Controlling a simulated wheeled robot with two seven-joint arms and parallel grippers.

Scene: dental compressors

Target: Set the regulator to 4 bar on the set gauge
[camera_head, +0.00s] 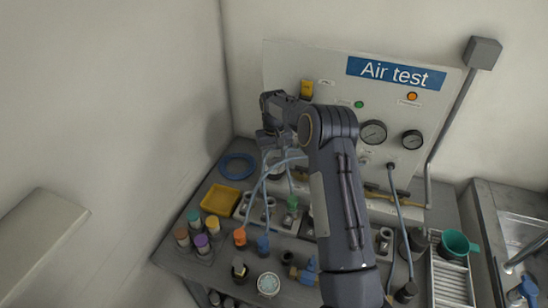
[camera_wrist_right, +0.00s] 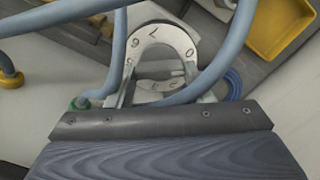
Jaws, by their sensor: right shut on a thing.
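My right gripper (camera_head: 274,158) is at the left part of the Air test panel (camera_head: 290,75), with its arm across the panel's middle. In the right wrist view its fingers (camera_wrist_right: 160,82) are shut on a pale, rounded part with figures on its rim, which looks like the regulator knob (camera_wrist_right: 160,34). In the head view the knob is mostly hidden by the gripper and hoses. Two round dark gauges, a larger one (camera_head: 373,132) and a smaller one (camera_head: 412,139), are on the panel right of my arm. Their readings are too small to tell. My left gripper is not in view.
Blue-grey hoses (camera_head: 262,185) loop close around the gripper; they also cross the right wrist view (camera_wrist_right: 215,55). A yellow tray (camera_head: 220,199), a coiled blue hose (camera_head: 237,166) and several coloured-capped fittings crowd the bench. A green cup (camera_head: 456,245) stands at the right.

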